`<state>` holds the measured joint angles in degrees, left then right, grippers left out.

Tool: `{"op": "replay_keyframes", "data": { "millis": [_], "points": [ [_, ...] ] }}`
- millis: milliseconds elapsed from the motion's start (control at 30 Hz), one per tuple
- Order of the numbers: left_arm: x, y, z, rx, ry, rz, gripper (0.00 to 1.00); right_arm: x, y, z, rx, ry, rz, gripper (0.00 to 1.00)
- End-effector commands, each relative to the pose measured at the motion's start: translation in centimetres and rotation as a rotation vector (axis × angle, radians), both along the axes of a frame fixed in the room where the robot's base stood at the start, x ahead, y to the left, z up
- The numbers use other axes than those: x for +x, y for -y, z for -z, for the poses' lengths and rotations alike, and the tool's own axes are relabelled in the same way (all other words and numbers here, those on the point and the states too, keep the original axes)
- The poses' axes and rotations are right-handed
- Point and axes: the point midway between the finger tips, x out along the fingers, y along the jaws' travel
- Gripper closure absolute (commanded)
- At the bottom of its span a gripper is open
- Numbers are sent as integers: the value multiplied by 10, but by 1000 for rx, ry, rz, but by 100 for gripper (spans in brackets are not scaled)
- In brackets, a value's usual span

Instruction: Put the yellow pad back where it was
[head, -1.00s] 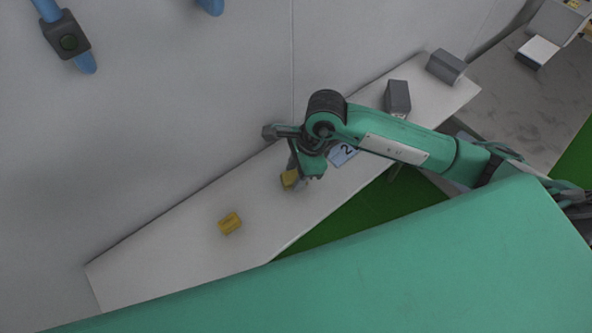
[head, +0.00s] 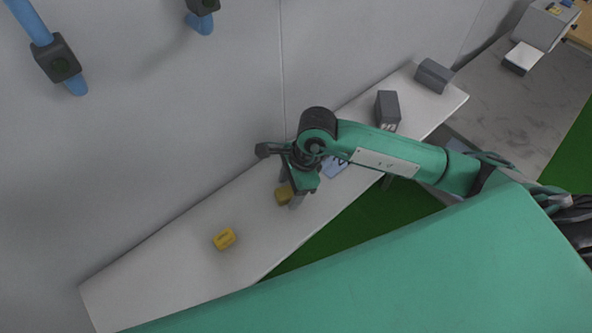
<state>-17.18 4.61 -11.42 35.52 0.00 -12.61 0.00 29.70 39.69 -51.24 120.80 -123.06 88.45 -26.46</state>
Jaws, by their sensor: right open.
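One yellow block (head: 224,239) lies alone on the left part, with dark marks on top. The other yellow block (head: 283,196) is at the fingers of my right gripper (head: 290,189), partly hidden by it. My right gripper is open and points down at this block, with a grey finger close beside it. I cannot tell whether a finger touches it. I cannot tell which block is the pad. A blue card with a number (head: 334,168) lies behind my right wrist, partly covered. My left gripper is out of view.
The narrow white table (head: 180,270) runs along a grey wall. A dark grey box (head: 387,109) and another grey block (head: 433,75) stand on its right end. Blue parts with dark clamps (head: 57,59) show at upper left. The table's left end is clear.

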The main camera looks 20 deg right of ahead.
Motion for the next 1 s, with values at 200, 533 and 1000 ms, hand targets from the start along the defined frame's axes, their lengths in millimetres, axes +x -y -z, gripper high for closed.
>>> {"op": "replay_keyframes", "data": {
  "millis": [200, 533, 1000],
  "points": [
    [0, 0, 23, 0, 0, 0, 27, 2, 13, -38, -1, 12, -1, 39],
    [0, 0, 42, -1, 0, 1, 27, 0, 30, -96, 1, 7, 0, 39],
    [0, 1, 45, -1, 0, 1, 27, -1, 35, -114, 0, 3, 1, 39]
  ]
}}
